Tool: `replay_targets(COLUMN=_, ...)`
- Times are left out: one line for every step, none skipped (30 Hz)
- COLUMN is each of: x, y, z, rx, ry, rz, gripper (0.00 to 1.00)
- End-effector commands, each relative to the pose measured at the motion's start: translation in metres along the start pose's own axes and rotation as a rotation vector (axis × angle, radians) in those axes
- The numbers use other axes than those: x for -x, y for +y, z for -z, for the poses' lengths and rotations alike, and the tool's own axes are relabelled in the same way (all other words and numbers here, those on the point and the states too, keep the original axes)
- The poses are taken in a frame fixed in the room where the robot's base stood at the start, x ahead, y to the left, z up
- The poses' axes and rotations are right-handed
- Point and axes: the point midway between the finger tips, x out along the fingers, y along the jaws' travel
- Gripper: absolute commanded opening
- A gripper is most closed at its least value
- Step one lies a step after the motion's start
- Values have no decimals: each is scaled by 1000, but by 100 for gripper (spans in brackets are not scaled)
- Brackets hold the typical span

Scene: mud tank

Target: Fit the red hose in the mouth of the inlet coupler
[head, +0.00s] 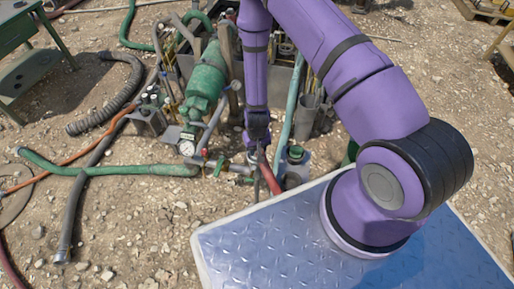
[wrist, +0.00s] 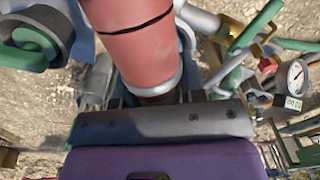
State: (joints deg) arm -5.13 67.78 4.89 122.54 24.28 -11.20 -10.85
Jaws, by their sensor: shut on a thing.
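The red hose (head: 269,178) hangs just below my gripper (head: 257,137) in the head view, over the ground by the front of the pump assembly. In the wrist view the hose (wrist: 132,40) is large and close, with a dark line around it and a pale grey collar at its lower end. My gripper (wrist: 155,98) is shut on it; the fingertips are partly hidden behind the hose. A pipe assembly (head: 222,166) with valves and a pressure gauge is just left of the hose. I cannot tell which fitting is the inlet coupler, or whether the hose touches it.
A green pump (head: 205,80) stands behind the pipework. The gauge (wrist: 293,75) is at right in the wrist view. A green hose (head: 110,170) lies to the left. A green-capped container (head: 295,165) stands close right of the red hose. Open gravel lies in front.

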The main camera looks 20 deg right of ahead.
Motion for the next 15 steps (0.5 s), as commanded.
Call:
replay_targets(x=-1, y=0, z=0, rx=0, ry=0, rz=0, gripper=0)
replay_targets(x=-1, y=0, z=0, rx=0, ry=0, rz=0, gripper=0)
replay_targets(x=-2, y=0, z=0, rx=0, ry=0, rz=0, gripper=0)
replay_targets(x=-2, y=0, z=0, rx=0, ry=0, rz=0, gripper=0)
replay_targets(x=-2, y=0, z=0, rx=0, ry=0, rz=0, gripper=0)
replay_targets(x=-2, y=0, z=0, rx=0, ry=0, rz=0, gripper=44)
replay_targets(x=-2, y=0, z=0, rx=0, ry=0, rz=0, gripper=51)
replay_targets(x=-2, y=0, z=0, rx=0, ry=0, rz=0, gripper=58)
replay_targets(x=-2, y=0, z=0, rx=0, ry=0, rz=0, gripper=67)
replay_targets(x=-2, y=0, z=0, rx=0, ry=0, rz=0, gripper=67)
replay_targets(x=-2, y=0, z=0, rx=0, ry=0, rz=0, gripper=67)
replay_targets(x=-2, y=0, z=0, rx=0, ry=0, rz=0, gripper=67)
replay_targets(x=-2, y=0, z=0, rx=0, ry=0, rz=0, gripper=67)
replay_targets(x=-2, y=0, z=0, rx=0, ry=0, rz=0, gripper=67)
replay_targets(x=-2, y=0, z=0, rx=0, ry=0, rz=0, gripper=67)
